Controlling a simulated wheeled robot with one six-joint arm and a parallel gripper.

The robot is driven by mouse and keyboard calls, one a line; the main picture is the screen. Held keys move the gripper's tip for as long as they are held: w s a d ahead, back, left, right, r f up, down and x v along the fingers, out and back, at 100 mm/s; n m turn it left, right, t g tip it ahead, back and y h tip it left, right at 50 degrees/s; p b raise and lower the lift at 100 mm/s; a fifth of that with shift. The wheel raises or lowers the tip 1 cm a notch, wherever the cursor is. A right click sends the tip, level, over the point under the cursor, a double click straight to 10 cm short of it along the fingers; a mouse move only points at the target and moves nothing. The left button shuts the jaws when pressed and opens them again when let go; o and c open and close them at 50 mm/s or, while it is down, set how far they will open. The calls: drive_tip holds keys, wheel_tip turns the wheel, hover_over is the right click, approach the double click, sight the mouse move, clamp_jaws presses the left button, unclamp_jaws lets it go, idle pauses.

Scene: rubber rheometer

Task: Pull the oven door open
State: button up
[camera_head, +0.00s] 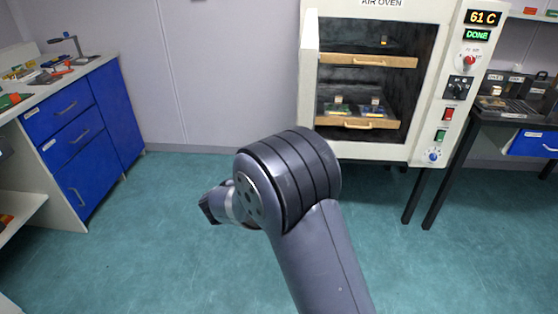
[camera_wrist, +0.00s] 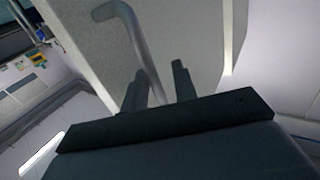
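The white air oven (camera_head: 425,90) stands at the back right in the head view. Its door (camera_head: 309,65) is swung open and seen nearly edge-on at the oven's left side, leaving the inside in plain sight. In the wrist view the pale door panel (camera_wrist: 195,35) fills the upper middle, with a grey bar handle (camera_wrist: 138,40) on it. My gripper (camera_wrist: 160,78) is open, its two dark fingers pointing at the panel. The handle's lower part runs down between the fingers in the picture; I cannot tell whether they touch it. The fingers cannot be made out in the head view.
Inside the oven are an upper wooden tray (camera_head: 367,61) and a lower one (camera_head: 358,121) with small samples. Blue drawers (camera_head: 75,120) under a bench stand at the left. A dark-legged table (camera_head: 455,170) stands right of the oven. The green floor (camera_head: 175,245) between is clear.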

drive_tip(key=v, duration=1)
drive_tip(key=shift+s+a, duration=0.2)
drive_tip(key=shift+s, duration=0.05)
drive_tip(key=x, duration=1)
drive_tip(key=shift+w+d+f, duration=0.1)
drive_tip(key=shift+w+d, duration=0.15)
drive_tip(key=shift+w, duration=0.05)
drive_tip(key=shift+d, duration=0.15)
drive_tip(key=shift+s+d, duration=0.1)
drive_tip(key=shift+y, duration=0.3)
